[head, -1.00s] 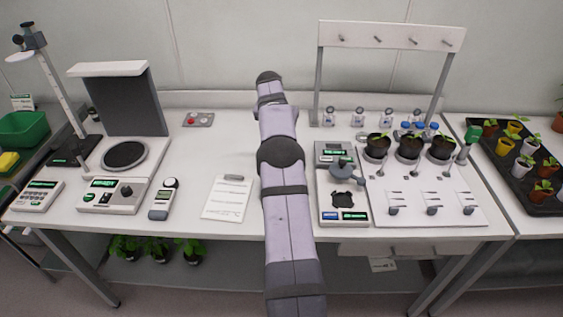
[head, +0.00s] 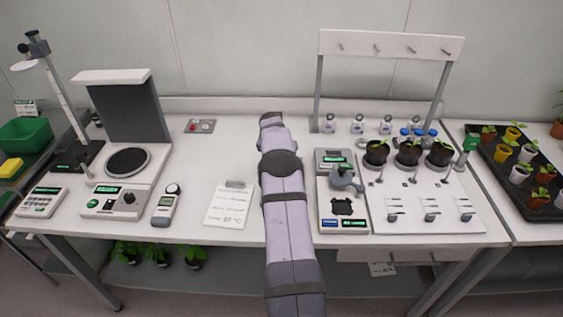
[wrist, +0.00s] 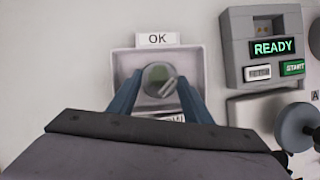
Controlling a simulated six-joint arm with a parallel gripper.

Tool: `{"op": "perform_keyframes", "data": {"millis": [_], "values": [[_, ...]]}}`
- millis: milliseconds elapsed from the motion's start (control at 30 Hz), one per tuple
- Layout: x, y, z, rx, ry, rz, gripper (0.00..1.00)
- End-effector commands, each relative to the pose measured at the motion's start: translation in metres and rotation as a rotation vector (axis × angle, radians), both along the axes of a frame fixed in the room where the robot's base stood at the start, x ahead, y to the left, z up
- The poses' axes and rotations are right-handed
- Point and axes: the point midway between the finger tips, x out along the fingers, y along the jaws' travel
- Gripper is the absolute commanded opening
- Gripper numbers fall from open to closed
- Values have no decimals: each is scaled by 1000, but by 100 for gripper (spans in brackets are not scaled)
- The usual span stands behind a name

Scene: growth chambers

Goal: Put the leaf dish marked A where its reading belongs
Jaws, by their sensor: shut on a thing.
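In the wrist view, my gripper (wrist: 158,92) is shut on a small round leaf dish (wrist: 151,76) with a greenish piece in it. No mark A is readable on the dish. The dish is over a pale shallow tray (wrist: 122,65) whose back card (wrist: 157,40) reads OK. I cannot tell whether the dish touches the tray floor. A second card at the tray's near side is mostly hidden. In the head view, my arm hides the gripper, dish and tray.
Right of the tray, a grey meter (wrist: 234,47) shows READY, with a START button. A clamp-like grey device (head: 346,181) stands near it. Several pots (head: 409,153) stand further right.

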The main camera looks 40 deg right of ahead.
Motion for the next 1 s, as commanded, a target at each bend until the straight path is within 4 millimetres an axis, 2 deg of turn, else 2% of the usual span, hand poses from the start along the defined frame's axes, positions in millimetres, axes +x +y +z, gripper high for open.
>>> {"op": "perform_keyframes", "data": {"millis": [433, 467, 533, 1000], "values": [[0, 0, -7, -1, -2, -1, 21], [0, 0, -7, -1, -2, -1, 47], [0, 0, -7, -1, -2, -1, 64], [0, 1, -1, -1, -2, -1, 64]]}}
